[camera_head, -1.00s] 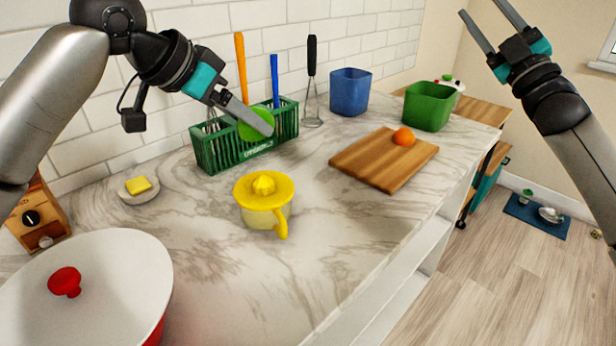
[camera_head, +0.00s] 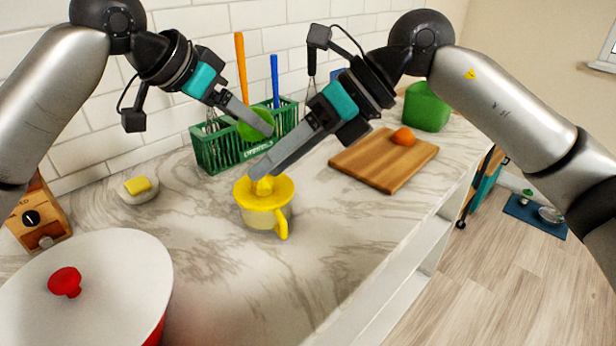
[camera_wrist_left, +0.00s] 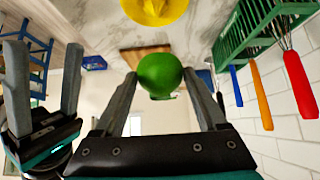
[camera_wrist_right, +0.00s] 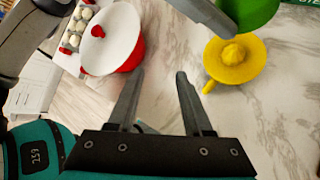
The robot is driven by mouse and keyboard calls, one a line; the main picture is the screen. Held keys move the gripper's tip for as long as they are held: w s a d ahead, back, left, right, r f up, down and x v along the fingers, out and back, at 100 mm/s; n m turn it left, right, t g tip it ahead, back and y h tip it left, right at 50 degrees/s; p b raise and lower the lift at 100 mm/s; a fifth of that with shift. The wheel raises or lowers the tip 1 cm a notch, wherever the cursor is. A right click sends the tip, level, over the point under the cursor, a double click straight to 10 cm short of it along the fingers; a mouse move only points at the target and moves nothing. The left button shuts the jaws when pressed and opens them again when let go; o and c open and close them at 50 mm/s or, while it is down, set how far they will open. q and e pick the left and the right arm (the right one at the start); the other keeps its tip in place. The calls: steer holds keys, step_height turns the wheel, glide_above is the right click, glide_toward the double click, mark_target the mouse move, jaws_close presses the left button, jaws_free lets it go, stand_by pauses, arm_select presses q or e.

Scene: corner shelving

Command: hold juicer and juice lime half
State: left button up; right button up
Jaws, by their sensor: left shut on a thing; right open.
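The yellow juicer (camera_head: 282,190) stands upright on the marble counter, its ribbed cone on top and its handle toward the front. My left gripper (camera_head: 266,122) is shut on the green lime half (camera_head: 249,132), held in the air behind and above the juicer. The lime also fills the space between the fingers in the left wrist view (camera_wrist_left: 160,74). My right gripper (camera_head: 260,172) is open and empty, its fingers overlapping the juicer's top in the head view. In the right wrist view, the juicer (camera_wrist_right: 252,68) lies right of both fingers, not between them.
A green utensil crate (camera_head: 207,152) stands by the wall behind. A cutting board (camera_head: 370,165) with an orange fruit (camera_head: 403,137) and a green bin (camera_head: 428,108) are at right. A red-knobbed white-lidded pot (camera_head: 110,275) is front left. Counter in front of the juicer is clear.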

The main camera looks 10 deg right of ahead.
mark_target(284, 224)
steer(key=w+f+h, duration=0.1)
steer(key=f+h, duration=0.1)
steer(key=f, duration=0.3)
steer(key=w+f+t+h, duration=0.1)
steer(key=f+h, duration=0.1)
steer(key=f, duration=0.3)
steer(key=w+f+n+t+h, duration=0.1)
steer(key=w+f+h, duration=0.1)
steer(key=f, duration=0.3)
steer(key=shift+d+f, duration=0.15)
steer(key=shift+c, duration=0.3)
jaws_close()
stand_by(0.7)
stand_by(0.5)
steer(key=shift+c, duration=0.5)
jaws_free()
